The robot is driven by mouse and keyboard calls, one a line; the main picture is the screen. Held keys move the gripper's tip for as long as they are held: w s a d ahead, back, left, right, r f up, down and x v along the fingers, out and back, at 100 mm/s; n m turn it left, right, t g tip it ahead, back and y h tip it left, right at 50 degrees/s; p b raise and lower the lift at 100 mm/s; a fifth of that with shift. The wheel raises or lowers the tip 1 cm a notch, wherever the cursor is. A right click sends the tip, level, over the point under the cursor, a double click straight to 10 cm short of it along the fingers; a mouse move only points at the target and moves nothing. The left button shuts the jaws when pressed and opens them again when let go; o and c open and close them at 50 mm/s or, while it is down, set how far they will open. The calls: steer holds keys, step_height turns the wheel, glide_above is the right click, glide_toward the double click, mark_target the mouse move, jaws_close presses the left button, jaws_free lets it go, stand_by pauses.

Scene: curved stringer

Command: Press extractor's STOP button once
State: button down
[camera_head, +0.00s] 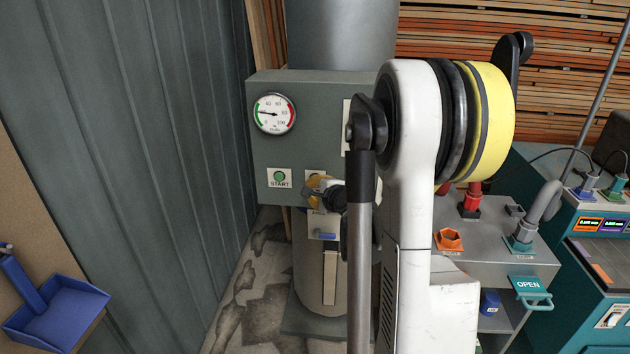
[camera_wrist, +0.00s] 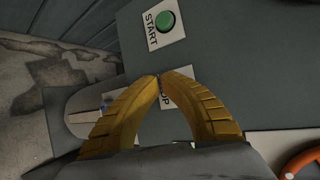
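The extractor is a grey-green box (camera_head: 325,105) on a wall-side duct. Its green START button (camera_head: 280,176) shows clearly, and also at the top of the wrist view (camera_wrist: 165,21). The white STOP label (camera_wrist: 180,76) is right of and below it in the wrist view, with only the letters "OP" readable. The STOP button itself is hidden behind my fingers. My gripper (camera_wrist: 159,77) has its yellow fingertips together, with nothing seen between them, in front of the STOP label. In the head view my gripper (camera_head: 320,186) is at the box's lower front; whether it touches cannot be told.
A pressure gauge (camera_head: 274,114) sits on the box above START. A grey cylinder (camera_head: 318,270) stands below the box. To the right is a grey cart (camera_head: 490,240) with an orange part (camera_head: 449,240) and an OPEN handle (camera_head: 530,290). A blue dustpan (camera_head: 60,315) hangs at left.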

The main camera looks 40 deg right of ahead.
stand_by(0.8)
steer(key=shift+w+d, duration=0.3)
steer(key=shift+w+d, duration=0.25)
steer(key=shift+d, duration=0.1)
stand_by(0.7)
steer(key=shift+a, duration=0.1)
steer(key=shift+s+a+b, duration=0.3)
steer(key=shift+s+a, duration=0.25)
stand_by(0.4)
steer(key=shift+s+a, duration=1.6)
steer(key=shift+a, duration=0.3)
